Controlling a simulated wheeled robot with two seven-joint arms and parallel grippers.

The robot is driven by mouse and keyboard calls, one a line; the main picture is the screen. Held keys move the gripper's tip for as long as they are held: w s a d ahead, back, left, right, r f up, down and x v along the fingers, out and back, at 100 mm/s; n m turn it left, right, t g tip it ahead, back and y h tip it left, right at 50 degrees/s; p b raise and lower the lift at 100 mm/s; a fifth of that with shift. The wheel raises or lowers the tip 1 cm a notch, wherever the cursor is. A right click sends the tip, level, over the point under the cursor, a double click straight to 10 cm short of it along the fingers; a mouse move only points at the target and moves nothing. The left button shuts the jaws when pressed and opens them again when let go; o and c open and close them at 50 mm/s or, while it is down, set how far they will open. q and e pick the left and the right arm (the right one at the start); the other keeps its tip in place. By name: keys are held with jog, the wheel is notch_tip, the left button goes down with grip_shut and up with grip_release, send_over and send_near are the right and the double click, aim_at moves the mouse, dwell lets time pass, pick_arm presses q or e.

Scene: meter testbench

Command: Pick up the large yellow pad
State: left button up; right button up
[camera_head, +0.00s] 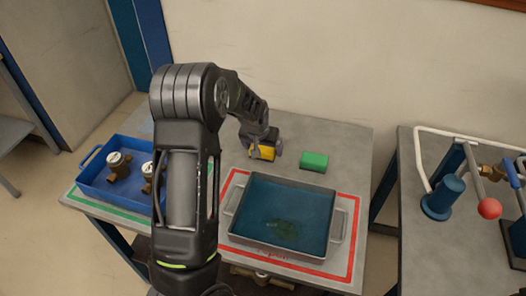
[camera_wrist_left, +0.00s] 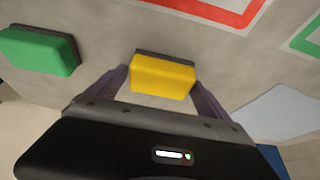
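The yellow pad (camera_head: 263,153), with a dark grey backing, is at the back of the grey table, partly hidden by my left gripper (camera_head: 267,148). In the left wrist view the yellow pad (camera_wrist_left: 163,75) shows between the two fingers of my left gripper (camera_wrist_left: 162,82). The fingers are spread, one on each side of the pad, with a narrow gap visible at the left finger. Whether they touch the pad cannot be made out. My right gripper is not in view.
A green pad (camera_head: 314,160) lies just right of the yellow one. In front is a grey tray (camera_head: 337,226) with blue-green liquid inside a red outline. A blue bin (camera_head: 91,180) with brass meters stands at the left. Another bench (camera_head: 437,240) with a test rig is at the right.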

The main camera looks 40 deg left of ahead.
aim_at(263, 147)
pick_arm(q)
jog(key=c, duration=1.1)
jog(key=shift+r, duration=0.15)
notch_tip(263, 147, up, 10)
jog(key=shift+f+b, duration=0.15)
jog(key=shift+b, duration=0.75)
jog(key=o, duration=0.7)
jog(key=c, duration=0.5)
jog(key=s+d+r+m, duration=0.1)
jog(key=d, duration=0.6)
jog(key=s+d+r+m+h, duration=0.1)
jog(key=d, duration=0.7)
jog(key=s+d+r+m, duration=0.1)
jog(key=d, duration=0.7)
jog(key=shift+s+d+r+m, duration=0.1)
jog(key=shift+s+d+m, duration=0.05)
jog(key=shift+s+m, duration=0.25)
jog(key=shift+c, duration=0.2)
